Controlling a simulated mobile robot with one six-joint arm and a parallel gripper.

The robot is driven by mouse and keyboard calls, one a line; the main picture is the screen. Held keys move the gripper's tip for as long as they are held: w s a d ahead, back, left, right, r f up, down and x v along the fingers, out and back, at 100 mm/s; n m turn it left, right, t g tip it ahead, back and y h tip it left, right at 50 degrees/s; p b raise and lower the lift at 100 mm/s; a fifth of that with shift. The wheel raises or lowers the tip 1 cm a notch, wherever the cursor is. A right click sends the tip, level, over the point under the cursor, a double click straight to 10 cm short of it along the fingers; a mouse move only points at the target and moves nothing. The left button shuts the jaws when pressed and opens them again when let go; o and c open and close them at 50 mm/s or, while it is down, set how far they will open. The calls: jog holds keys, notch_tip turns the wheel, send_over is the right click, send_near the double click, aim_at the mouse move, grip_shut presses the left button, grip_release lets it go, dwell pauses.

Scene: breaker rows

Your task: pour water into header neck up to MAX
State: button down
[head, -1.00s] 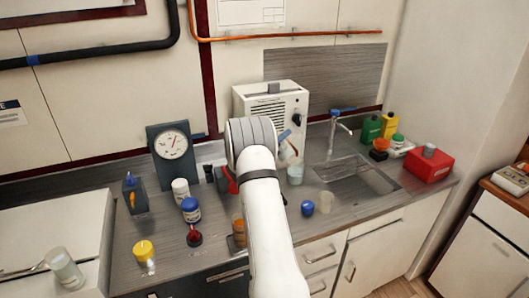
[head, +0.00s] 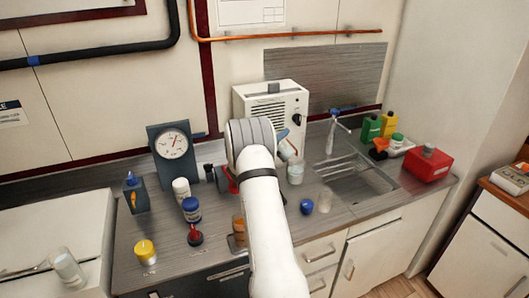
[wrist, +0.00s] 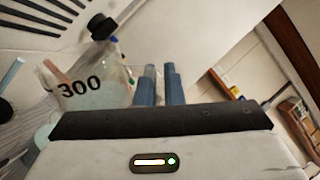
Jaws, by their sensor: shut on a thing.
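A clear jug marked 300 (wrist: 85,85) fills the left of the wrist view. It looks tilted, with pale liquid inside. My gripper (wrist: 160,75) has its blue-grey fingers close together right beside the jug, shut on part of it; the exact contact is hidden. In the head view the jug (head: 287,150) shows small beside my white wrist, in front of the white box. A translucent beaker (head: 295,173) stands on the counter below it. A dark fitting with a red part (head: 225,180) is partly hidden by my arm. I cannot make out the header neck or a MAX mark.
The white grilled box (head: 272,103) stands behind. The sink (head: 355,180) and tap are to the right, with bottles and a red box (head: 428,164) beyond. A gauge (head: 173,150) and several jars stand left. A blue cup (head: 306,206) and clear cup (head: 325,201) are near the front edge.

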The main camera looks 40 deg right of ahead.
jog(key=shift+w+a+n+t+p, duration=0.1)
jog(key=shift+w+n+t+p, duration=0.25)
jog(key=shift+n, duration=0.45)
dwell(1.4)
jog(key=shift+w+a+r+n+t+h+p, duration=0.15)
jog(key=shift+w+r+n+t+h+p, duration=0.3)
jog(key=shift+n+p, duration=0.55)
dwell(2.0)
jog(key=shift+w+a+r+n+t+p, duration=0.1)
jog(key=shift+w+r+n+t+p, duration=0.15)
jog(key=shift+n, duration=0.25)
jog(key=shift+w+a+r+n+t+p, duration=0.1)
jog(key=shift+w+n+t, duration=0.2)
jog(key=shift+n, duration=0.2)
dwell(1.1)
jog(key=shift+w, duration=0.1)
